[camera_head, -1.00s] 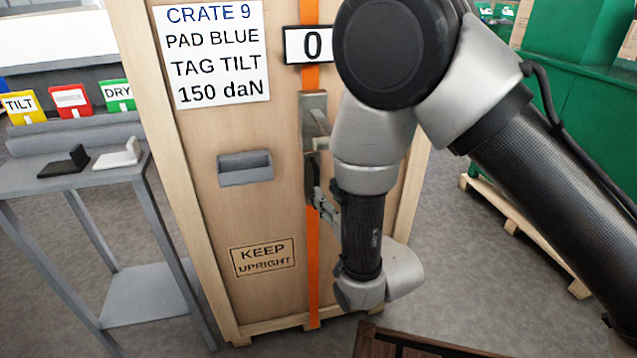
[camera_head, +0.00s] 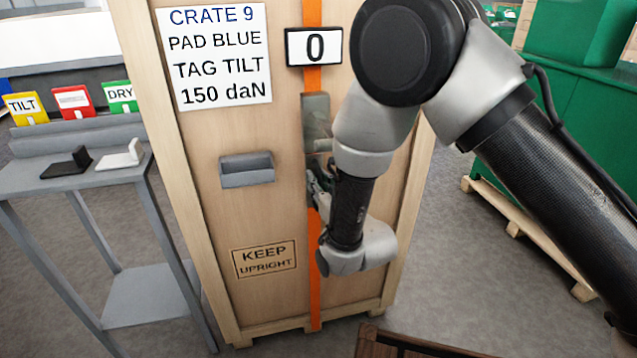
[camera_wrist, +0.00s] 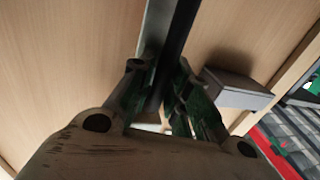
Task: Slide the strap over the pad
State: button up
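The orange strap (camera_head: 314,290) runs straight down the front of the wooden crate (camera_head: 230,205). A grey metal fitting (camera_head: 316,108) sits on the strap line, partly hidden by my arm. My gripper (camera_head: 318,188) is close to the crate front, just below that fitting. In the wrist view, the fingers of my gripper (camera_wrist: 166,75) stand on either side of a dark upright bar (camera_wrist: 180,40); contact is unclear. A black L-shaped pad (camera_head: 67,162) and a white one (camera_head: 120,156) lie on the side table. I see no pad on the strap; my arm hides part of it.
The grey side table (camera_head: 85,178) stands left of the crate. A small grey holder (camera_head: 246,171) juts from the crate front, left of the strap. The crate's sign (camera_head: 212,55) reads PAD BLUE, TAG TILT, 150 daN. The display (camera_head: 314,46) reads 0. Coloured tags (camera_head: 73,102) stand behind.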

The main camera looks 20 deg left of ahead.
grip_shut()
jog(key=w+d, duration=0.7)
jog(key=d, duration=0.4)
jog(key=shift+d, duration=0.2)
jog(key=o, duration=0.6)
grip_release()
jog(key=shift+w+d, duration=0.1)
jog(key=shift+d, duration=0.1)
jog(key=shift+a, duration=0.1)
jog(key=v, duration=0.7)
jog(key=shift+s, duration=0.3)
